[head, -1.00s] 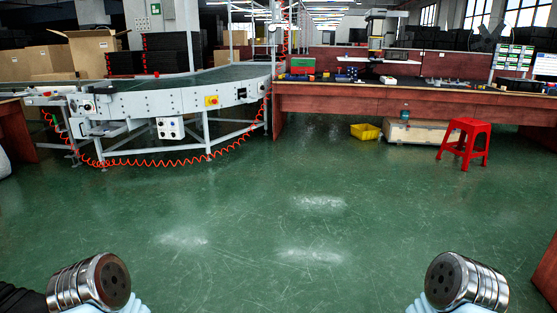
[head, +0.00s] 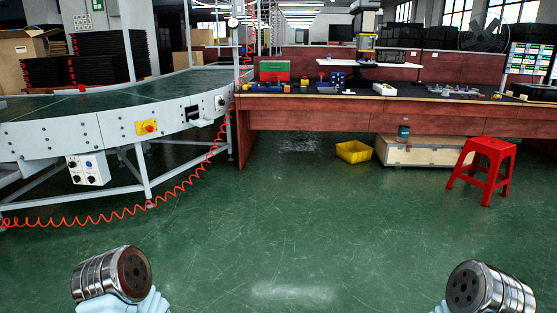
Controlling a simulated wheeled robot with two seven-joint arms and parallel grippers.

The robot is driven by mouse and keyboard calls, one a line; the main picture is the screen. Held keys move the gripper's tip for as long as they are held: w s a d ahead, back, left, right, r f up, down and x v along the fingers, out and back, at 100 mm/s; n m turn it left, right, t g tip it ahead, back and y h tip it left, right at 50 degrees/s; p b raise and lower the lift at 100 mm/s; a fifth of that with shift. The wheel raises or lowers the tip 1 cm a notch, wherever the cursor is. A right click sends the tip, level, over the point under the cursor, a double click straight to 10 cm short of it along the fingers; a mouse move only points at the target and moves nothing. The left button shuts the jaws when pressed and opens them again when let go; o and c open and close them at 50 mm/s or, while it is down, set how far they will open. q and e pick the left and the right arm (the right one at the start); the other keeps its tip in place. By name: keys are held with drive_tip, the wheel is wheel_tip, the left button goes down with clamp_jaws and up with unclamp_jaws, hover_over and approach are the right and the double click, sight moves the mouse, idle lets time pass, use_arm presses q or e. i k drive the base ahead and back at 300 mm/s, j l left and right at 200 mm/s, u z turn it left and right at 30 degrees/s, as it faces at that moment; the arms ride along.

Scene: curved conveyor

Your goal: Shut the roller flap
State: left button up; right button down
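The curved conveyor (head: 75,135) stands at the left with a dark green belt and light grey side panels. Its left end is cut off by the picture edge. I cannot make out a roller flap on the part that shows. A yellow box with a red button (head: 149,127) sits on the conveyor's side. A white control box (head: 88,170) hangs below it. Metal-ended parts of my two arms show at the bottom left and bottom right, well apart from the conveyor. No gripper fingers show.
A long wooden workbench (head: 300,119) stands ahead. A yellow bin (head: 354,152), a wooden crate (head: 425,152) and a red stool (head: 484,167) are at its foot. The green floor (head: 270,215) in front is clear.

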sight(202, 121)
drive_tip(key=i+u, duration=0.1)
drive_tip(key=i, duration=0.55)
drive_tip(key=i+u, duration=0.1)
drive_tip(key=i, duration=0.6)
drive_tip(key=i+l+u, duration=0.1)
drive_tip(key=i, duration=0.55)
drive_tip(key=i+l+u, duration=0.1)
drive_tip(key=i, duration=0.55)
drive_tip(key=l, duration=0.1)
